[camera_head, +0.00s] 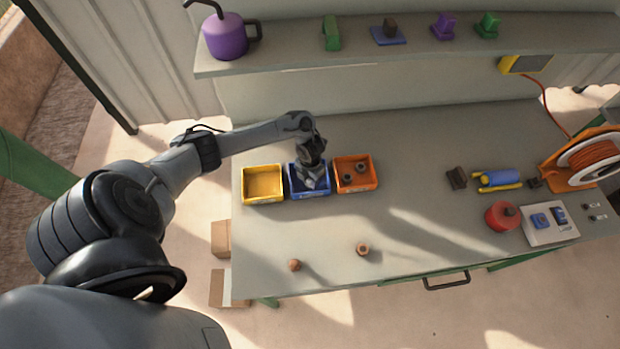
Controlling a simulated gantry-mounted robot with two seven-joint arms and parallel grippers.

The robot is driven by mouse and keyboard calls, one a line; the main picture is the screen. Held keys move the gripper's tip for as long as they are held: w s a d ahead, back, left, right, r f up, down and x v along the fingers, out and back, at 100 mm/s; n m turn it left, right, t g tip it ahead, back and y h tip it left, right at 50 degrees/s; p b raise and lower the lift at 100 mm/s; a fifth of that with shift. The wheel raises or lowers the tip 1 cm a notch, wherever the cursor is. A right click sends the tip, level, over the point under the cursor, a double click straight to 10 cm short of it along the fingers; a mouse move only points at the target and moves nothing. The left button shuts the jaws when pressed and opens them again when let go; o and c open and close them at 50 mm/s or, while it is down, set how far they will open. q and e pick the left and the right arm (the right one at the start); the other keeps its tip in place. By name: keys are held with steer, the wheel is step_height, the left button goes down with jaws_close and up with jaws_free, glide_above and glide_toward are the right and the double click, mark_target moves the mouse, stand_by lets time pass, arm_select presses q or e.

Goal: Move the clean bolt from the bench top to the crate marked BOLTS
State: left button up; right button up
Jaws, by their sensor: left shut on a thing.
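My left gripper (312,176) points down into the blue crate (294,191), the middle one of three small crates on the bench top (430,225). It is shut on a small grey thing that looks like the clean bolt, mostly hidden by the fingers. I cannot tell whether this thing touches the crate floor. The crate labels are too small to read, so I cannot tell which says BOLTS. Two brownish small pieces, one at the front left (294,265) and one further right (362,249), lie on the bench top. My right gripper is not in view.
An empty yellow crate (262,171) stands left of the blue one, and an orange crate (372,161) with dark pieces stands right. A red round can (502,216), a blue-and-yellow tool (498,180) and a cable reel (588,158) are at right. The bench middle is clear.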

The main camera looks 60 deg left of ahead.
arm_select(q)
steer(key=shift+f, duration=0.1)
steer(key=o, duration=0.7)
steer(key=shift+f, duration=0.1)
steer(key=o, duration=0.5)
